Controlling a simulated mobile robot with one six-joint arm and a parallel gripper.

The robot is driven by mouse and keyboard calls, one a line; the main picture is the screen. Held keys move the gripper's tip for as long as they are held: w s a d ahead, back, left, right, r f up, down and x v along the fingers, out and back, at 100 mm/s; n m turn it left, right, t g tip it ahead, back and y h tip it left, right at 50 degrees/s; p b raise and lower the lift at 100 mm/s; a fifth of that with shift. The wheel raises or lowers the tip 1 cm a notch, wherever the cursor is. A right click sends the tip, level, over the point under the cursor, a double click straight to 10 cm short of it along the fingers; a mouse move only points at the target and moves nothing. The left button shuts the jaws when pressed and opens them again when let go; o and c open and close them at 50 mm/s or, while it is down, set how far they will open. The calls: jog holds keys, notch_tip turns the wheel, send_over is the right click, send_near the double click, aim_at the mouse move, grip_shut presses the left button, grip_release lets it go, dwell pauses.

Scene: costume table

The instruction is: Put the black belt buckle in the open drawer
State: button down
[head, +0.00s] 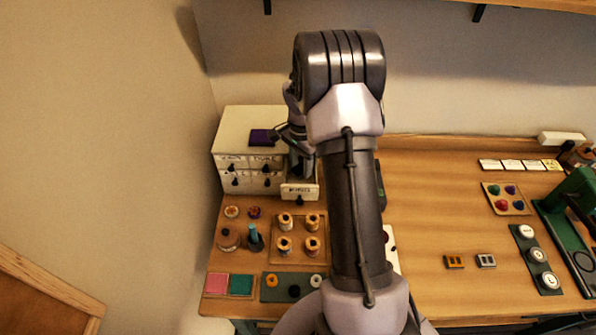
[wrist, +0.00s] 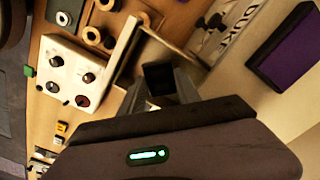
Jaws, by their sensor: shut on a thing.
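The black belt buckle (wrist: 158,75) appears as a dark square piece between the grey fingers of my gripper (wrist: 163,85) in the wrist view. My gripper is shut on it. The open drawer (head: 300,191) juts from the right part of the white cabinet in the head view, its labelled front towards the table. The drawer's edge (wrist: 128,48) shows beside the fingers in the wrist view. My gripper is at the drawer's opening; its height above the drawer floor is unclear.
The white cabinet (head: 236,133) has several closed drawers and a dark purple item (head: 263,137) on top. Spools on a tray (head: 296,263) stand in front of the drawer. Two other buckles, one orange-brown (head: 454,262) and one grey (head: 486,260), lie right.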

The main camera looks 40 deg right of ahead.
aim_at(300, 169)
jog(key=shift+f, duration=1.6)
jog(key=shift+f+b, duration=0.2)
jog(key=shift+b, duration=0.1)
jog(key=c, duration=1.1)
grip_release()
jog(key=shift+w, duration=0.1)
jog(key=shift+c, duration=0.2)
jog(key=shift+r, duration=0.1)
